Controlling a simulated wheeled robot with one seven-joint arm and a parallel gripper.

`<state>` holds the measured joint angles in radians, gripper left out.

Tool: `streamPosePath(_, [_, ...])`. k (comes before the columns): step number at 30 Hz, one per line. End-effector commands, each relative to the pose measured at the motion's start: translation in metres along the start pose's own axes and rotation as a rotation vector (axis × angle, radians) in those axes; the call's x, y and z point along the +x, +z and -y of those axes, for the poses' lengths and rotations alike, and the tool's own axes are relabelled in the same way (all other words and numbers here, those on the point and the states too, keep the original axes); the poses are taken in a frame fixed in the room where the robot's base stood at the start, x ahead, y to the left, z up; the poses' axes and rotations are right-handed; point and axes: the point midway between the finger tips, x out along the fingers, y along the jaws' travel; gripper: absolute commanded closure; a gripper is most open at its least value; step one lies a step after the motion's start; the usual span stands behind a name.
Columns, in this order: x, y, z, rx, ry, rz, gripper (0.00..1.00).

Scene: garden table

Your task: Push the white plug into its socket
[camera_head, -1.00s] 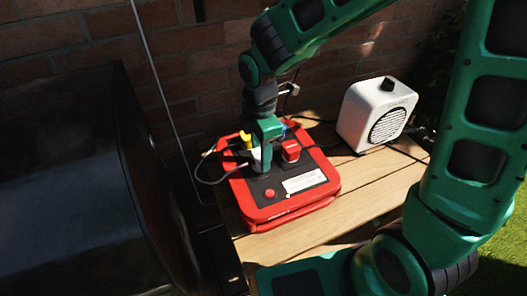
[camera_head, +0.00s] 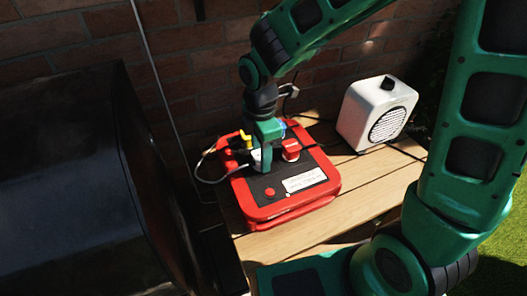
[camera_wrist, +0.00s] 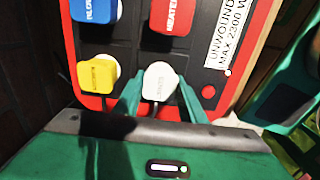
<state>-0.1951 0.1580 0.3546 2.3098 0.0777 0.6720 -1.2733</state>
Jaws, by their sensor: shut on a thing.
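The white plug (camera_wrist: 160,84) sits between the two fingers of my gripper (camera_wrist: 160,100), which is shut on it. In the head view my gripper (camera_head: 262,160) points down over the red and black socket board (camera_head: 262,208), and the white plug (camera_head: 256,155) shows only in part beside a finger. The plug is at the board's face, in line with the yellow plug. Its socket is hidden under the plug, so I cannot tell how deep it sits.
A yellow plug (camera_wrist: 97,72), a blue plug (camera_wrist: 94,8) and a red plug (camera_wrist: 174,14) stand in the board around it. A white heater (camera_head: 377,114) stands on the wooden table (camera_head: 355,190) to the right. A black box-like body (camera_head: 70,180) fills the left.

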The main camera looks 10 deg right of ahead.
Motion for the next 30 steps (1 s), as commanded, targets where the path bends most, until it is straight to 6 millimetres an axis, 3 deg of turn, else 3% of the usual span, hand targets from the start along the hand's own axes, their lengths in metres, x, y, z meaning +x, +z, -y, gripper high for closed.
streamPosePath(3, [0.002,0.000,0.000,0.000,0.000,0.000,0.83])
streamPosePath(4, [0.002,0.000,0.000,0.000,0.000,0.000,0.61])
streamPosePath(6, [0.002,0.000,0.000,0.000,0.001,0.000,0.44])
streamPosePath(7, [0.002,0.000,0.000,0.000,0.001,0.000,0.41])
streamPosePath(19, [-0.006,0.000,-0.001,0.000,0.004,-0.001,0.41])
streamPosePath(30, [-0.071,0.000,-0.003,0.000,0.005,-0.001,0.41])
